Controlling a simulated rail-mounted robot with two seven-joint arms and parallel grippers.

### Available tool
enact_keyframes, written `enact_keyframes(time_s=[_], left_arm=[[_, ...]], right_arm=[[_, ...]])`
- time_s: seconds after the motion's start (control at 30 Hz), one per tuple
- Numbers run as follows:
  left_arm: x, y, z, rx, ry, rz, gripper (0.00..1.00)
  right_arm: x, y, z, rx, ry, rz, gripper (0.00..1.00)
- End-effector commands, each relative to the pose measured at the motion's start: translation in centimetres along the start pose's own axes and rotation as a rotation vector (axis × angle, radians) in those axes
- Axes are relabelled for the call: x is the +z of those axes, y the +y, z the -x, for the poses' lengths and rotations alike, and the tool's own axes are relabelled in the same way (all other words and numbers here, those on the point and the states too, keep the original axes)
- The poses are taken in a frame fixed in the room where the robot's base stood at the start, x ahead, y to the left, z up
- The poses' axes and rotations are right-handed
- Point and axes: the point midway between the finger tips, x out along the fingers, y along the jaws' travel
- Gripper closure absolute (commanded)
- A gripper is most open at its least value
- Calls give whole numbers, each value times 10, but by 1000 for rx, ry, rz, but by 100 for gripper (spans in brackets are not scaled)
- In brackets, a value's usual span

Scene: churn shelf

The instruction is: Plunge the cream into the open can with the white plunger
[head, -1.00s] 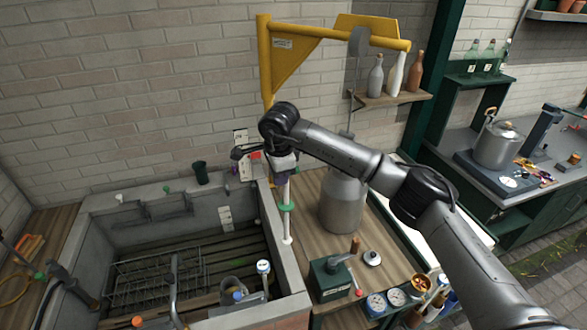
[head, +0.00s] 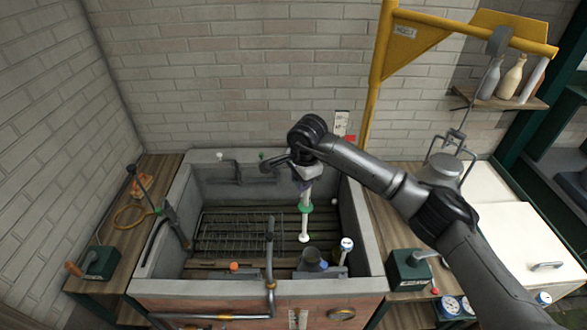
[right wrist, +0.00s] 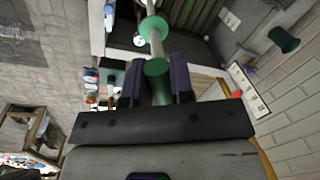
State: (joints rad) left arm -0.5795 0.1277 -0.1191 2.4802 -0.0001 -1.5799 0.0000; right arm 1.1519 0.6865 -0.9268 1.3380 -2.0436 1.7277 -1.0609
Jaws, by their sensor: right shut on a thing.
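My right gripper (head: 306,180) is shut on the white plunger (head: 305,224), which has a green collar and hangs nearly upright, its white lower end over the inside of the stone trough (head: 365,262). In the right wrist view the plunger's green handle (right wrist: 157,82) sits between the purple fingers (right wrist: 157,86). A grey open-topped can (head: 309,256) stands low in the trough's front right, with something blue beside it; its contents cannot be told. The plunger is apart from it, above and behind. My left gripper is not in view.
A wire rack (head: 235,234) lies in the trough. A white-topped gauge (head: 346,244) and a pipe (head: 270,265) rise near its front. A tall metal churn (head: 440,172) hangs or stands at right, partly hidden by my arm. A yellow crane (head: 382,55) stands behind.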

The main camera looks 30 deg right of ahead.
Motion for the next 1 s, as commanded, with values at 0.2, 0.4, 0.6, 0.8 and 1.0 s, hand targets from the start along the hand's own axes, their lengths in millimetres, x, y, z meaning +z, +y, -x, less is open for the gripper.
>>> enact_keyframes(time_s=[0.2, 0.4, 0.6, 0.8, 1.0], left_arm=[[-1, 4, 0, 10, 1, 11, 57], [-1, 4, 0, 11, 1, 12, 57], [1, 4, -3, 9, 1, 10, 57], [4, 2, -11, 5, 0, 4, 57], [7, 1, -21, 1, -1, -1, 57]], right_arm=[[-28, 7, -42, 5, -2, 0, 100], [-40, 10, -58, 4, -2, 8, 100], [-42, 11, -67, 2, -3, 9, 100], [-41, 13, -80, 4, -3, 9, 100], [-41, 16, -99, 4, -2, 8, 100]])
